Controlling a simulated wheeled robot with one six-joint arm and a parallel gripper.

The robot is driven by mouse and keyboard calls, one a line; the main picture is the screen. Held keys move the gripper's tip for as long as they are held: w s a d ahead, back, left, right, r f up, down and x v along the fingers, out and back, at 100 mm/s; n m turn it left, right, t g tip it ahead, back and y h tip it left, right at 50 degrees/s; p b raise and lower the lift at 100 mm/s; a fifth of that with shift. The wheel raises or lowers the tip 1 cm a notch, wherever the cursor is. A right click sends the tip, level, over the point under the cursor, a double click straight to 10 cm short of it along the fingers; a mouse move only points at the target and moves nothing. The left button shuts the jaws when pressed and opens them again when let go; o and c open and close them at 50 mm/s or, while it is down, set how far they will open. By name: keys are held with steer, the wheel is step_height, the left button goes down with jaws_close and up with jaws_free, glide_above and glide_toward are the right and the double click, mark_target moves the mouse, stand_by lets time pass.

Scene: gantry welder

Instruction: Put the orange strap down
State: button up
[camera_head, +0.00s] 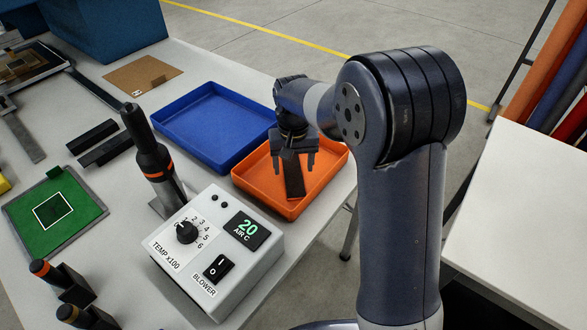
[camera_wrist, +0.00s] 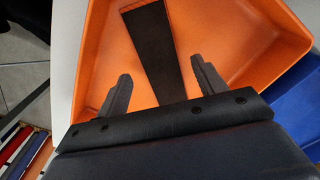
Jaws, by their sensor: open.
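A long dark strip (camera_wrist: 152,45) with an orange edge at its far end lies in the orange tray (camera_wrist: 225,42); I take it to be the orange strap. In the head view the strip (camera_head: 293,180) lies in the orange tray (camera_head: 267,203). My gripper (camera_head: 292,162) is over this tray. In the wrist view my gripper (camera_wrist: 161,67) is open, with one finger on each side of the strip and a gap to both. The near end of the strip is hidden behind the gripper's body.
A blue tray (camera_head: 215,125) stands right beside the orange one. A blower control box (camera_head: 215,250) and an upright hot-air tool (camera_head: 150,155) stand close by. A green board (camera_head: 52,212) and dark bars (camera_head: 95,140) lie to the left. The table edge is near the orange tray.

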mark_target(293, 177)
step_height(293, 177, up, 10)
stand_by(0.3)
stand_by(1.3)
